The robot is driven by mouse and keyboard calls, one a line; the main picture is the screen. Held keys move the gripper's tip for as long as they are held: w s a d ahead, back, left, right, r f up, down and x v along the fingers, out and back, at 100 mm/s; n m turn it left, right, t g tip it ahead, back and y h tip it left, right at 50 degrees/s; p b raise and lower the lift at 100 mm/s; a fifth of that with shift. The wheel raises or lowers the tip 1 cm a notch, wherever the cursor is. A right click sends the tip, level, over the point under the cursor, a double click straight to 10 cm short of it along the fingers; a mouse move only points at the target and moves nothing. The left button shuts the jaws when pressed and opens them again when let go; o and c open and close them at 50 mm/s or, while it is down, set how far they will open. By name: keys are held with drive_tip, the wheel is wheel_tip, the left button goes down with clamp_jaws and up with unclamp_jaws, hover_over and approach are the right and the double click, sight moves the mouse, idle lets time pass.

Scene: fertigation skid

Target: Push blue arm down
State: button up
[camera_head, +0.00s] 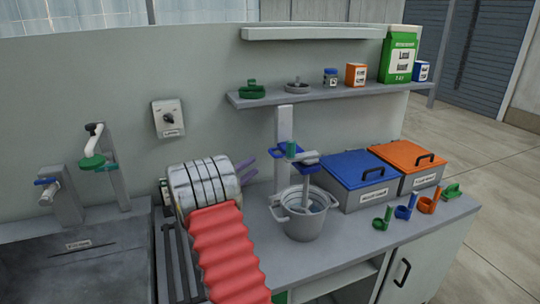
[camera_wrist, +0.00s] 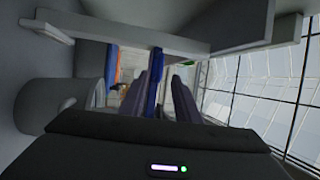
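A blue arm (camera_head: 279,147) sticks out from the grey post above a grey bucket (camera_head: 304,222). A green part and a grey cylinder sit beside it, and a second blue piece (camera_head: 307,170) shows just below. My gripper (camera_head: 253,167) is left of the blue arm and slightly lower, apart from it in the head view. Its two purple fingers are spread, with nothing visibly held. In the wrist view, a narrow blue strip (camera_wrist: 156,82), seemingly the blue arm, shows between the dark fingers (camera_wrist: 160,97). I cannot tell its distance from the fingertips.
A shelf (camera_head: 330,93) with small containers runs above the post. A blue-lidded box (camera_head: 353,168) and an orange-lidded box (camera_head: 406,154) stand right of the bucket. A blue-handled tap (camera_head: 46,182) stands far left.

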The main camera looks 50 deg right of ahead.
sight(271, 151)
drive_tip(key=x, duration=1)
drive_tip(key=shift+d+r, duration=0.15)
drive_tip(key=shift+d, duration=0.2)
drive_tip(key=shift+c, duration=0.6)
clamp_jaws()
